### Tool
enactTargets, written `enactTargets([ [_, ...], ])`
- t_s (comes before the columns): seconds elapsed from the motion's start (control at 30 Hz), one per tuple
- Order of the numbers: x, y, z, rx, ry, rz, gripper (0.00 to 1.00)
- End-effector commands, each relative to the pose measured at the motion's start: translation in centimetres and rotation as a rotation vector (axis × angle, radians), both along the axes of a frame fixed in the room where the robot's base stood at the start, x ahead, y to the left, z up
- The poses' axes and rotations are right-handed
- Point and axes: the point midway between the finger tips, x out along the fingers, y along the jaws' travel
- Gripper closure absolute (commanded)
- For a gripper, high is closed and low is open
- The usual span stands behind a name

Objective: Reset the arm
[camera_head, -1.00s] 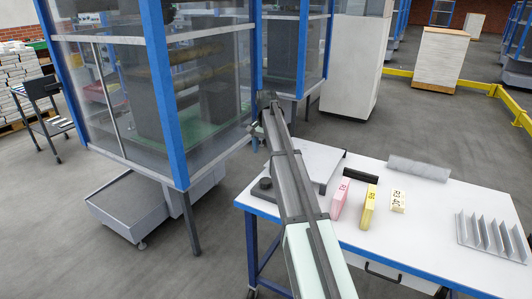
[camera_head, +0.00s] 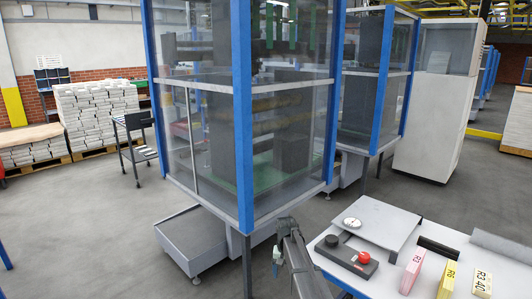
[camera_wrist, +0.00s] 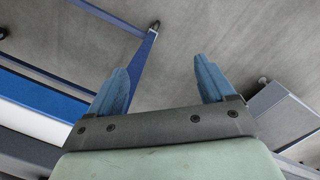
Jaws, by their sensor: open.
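My gripper (camera_wrist: 160,82) shows in the wrist view with its two blue fingers spread apart and nothing between them. Grey floor lies beyond the fingertips. In the head view my arm rises from the bottom edge, left of the white worktable (camera_head: 328,252). The gripper end (camera_head: 276,262) is small there, in front of the blue-framed machine enclosure (camera_head: 243,110), and its fingers are hard to make out.
The table holds a dark control box with a red button (camera_head: 365,257), a round white gauge (camera_head: 352,222), a pink R3 block (camera_head: 412,270), a yellow R6 block (camera_head: 447,279) and an R340 block (camera_head: 482,284). A grey low cart (camera_head: 190,242) stands left.

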Motion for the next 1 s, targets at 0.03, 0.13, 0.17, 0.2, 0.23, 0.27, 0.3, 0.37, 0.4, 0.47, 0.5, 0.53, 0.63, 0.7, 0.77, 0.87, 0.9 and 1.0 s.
enactTargets([
  [0.03, -1.8, -0.4, -2.2, -0.001, 0.02, 0.007, 0.18],
  [0.13, -4.4, -1.2, -5.7, -0.001, 0.05, 0.017, 0.18],
  [0.17, -5.3, -1.4, -6.7, 0.0, 0.06, 0.02, 0.18],
  [0.2, -6.4, -1.7, -8.1, 0.001, 0.073, 0.023, 0.18],
  [0.23, -7.2, -2.0, -9.0, 0.001, 0.082, 0.025, 0.18],
  [0.27, -8.1, -2.2, -10.0, 0.001, 0.091, 0.026, 0.18],
  [0.3, -9.3, -2.5, -11.2, 0.002, 0.102, 0.029, 0.18],
  [0.37, -11.1, -3.0, -13.0, 0.002, 0.122, 0.032, 0.18],
  [0.4, -12.3, -3.4, -14.2, 0.004, 0.135, 0.034, 0.18],
  [0.47, -14.2, -3.8, -15.9, 0.006, 0.153, 0.038, 0.18],
  [0.5, -15.5, -4.1, -17.0, 0.006, 0.166, 0.04, 0.18],
  [0.53, -16.5, -4.3, -17.7, 0.008, 0.176, 0.041, 0.18],
  [0.63, -19.8, -5.0, -20.2, 0.011, 0.206, 0.048, 0.18],
  [0.7, -22.2, -5.5, -21.7, 0.014, 0.229, 0.052, 0.18],
  [0.77, -24.2, -5.9, -23.0, 0.016, 0.246, 0.054, 0.18],
  [0.87, -27.8, -6.5, -24.8, 0.022, 0.278, 0.061, 0.18],
  [0.9, -29.2, -6.7, -25.5, 0.024, 0.29, 0.063, 0.18],
  [1.0, -32.8, -7.1, -27.1, 0.03, 0.322, 0.067, 0.18],
])
